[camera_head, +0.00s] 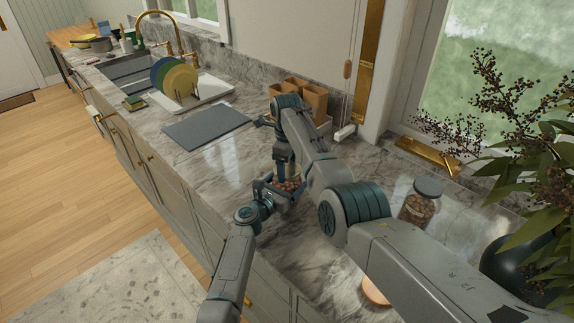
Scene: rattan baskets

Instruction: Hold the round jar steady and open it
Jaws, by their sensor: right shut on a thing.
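The round jar (291,185) with brown contents is on the marble counter in the middle of the view, largely hidden by my grippers. My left gripper (281,190) comes from the front and has its fingers low around the jar's sides; whether they press on the glass is too small to tell. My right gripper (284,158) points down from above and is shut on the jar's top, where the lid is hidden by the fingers. I cannot see whether the lid is apart from the jar.
A second jar (419,204) with a grey lid stands to the right, behind my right arm. A dark vase with a plant (540,180) is at the far right. Small brown boxes (312,97) stand behind. A grey mat (206,126) and dish rack with plates (180,82) lie left.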

